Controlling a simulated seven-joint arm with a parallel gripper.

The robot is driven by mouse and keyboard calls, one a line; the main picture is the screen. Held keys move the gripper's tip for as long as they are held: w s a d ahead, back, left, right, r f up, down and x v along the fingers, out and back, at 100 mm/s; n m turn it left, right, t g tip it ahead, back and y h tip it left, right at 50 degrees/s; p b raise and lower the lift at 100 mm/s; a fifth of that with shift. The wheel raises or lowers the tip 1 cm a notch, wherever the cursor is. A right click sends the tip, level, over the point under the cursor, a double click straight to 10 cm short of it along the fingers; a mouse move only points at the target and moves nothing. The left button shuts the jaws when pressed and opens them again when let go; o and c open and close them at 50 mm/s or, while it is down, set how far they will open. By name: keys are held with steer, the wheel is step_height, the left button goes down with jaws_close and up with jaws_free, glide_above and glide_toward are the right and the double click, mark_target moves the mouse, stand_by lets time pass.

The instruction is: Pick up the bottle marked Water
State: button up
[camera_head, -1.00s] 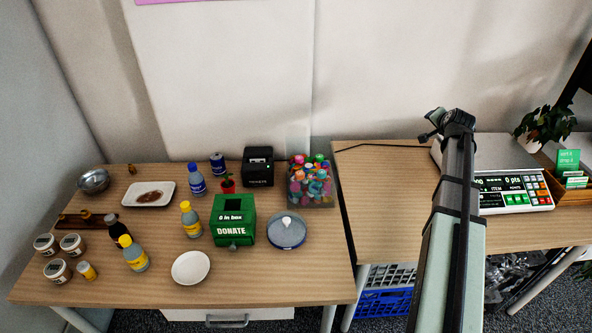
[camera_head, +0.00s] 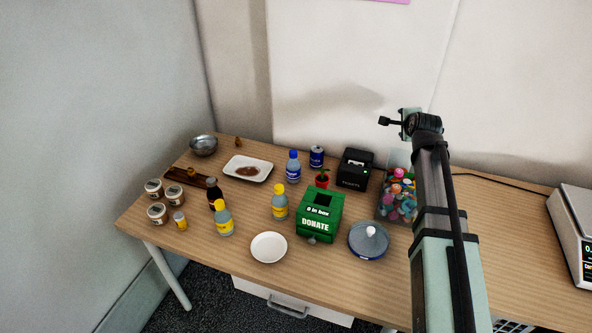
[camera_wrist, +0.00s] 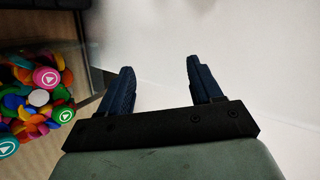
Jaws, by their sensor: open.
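Several bottles stand upright on the wooden table in the head view. A clear bottle with a blue cap and blue label (camera_head: 293,168) stands behind the green donation box. Two yellow-capped bottles stand nearer the front, one mid-table (camera_head: 279,203) and one further left (camera_head: 224,219). A dark bottle (camera_head: 213,194) stands beside the left one. The labels are too small to read, so I cannot confirm which says Water. My gripper (camera_head: 396,122) is raised above the table's right part, well right of the bottles. The wrist view shows its two fingers (camera_wrist: 160,84) apart and nothing between them.
A clear bin of colourful caps (camera_wrist: 35,98) is below my gripper. A white plate (camera_head: 268,247) lies at the front.

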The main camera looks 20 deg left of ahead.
steer(key=s+a+m+g+y, duration=0.1)
steer(key=s+a, duration=0.2)
steer(key=a, duration=1.3)
steer(key=m+g+h, duration=0.3)
steer(key=g+h, duration=0.1)
steer(key=g, duration=0.7)
glide_above(293, 152)
step_height(293, 152, down, 3)
step_height(293, 152, down, 8)
steer(key=shift+a+r, duration=0.15)
steer(key=shift+r, duration=0.1)
steer(key=shift+w+f, duration=0.1)
steer(key=shift+f, duration=2.55)
steer(key=shift+c, duration=0.4)
jaws_close()
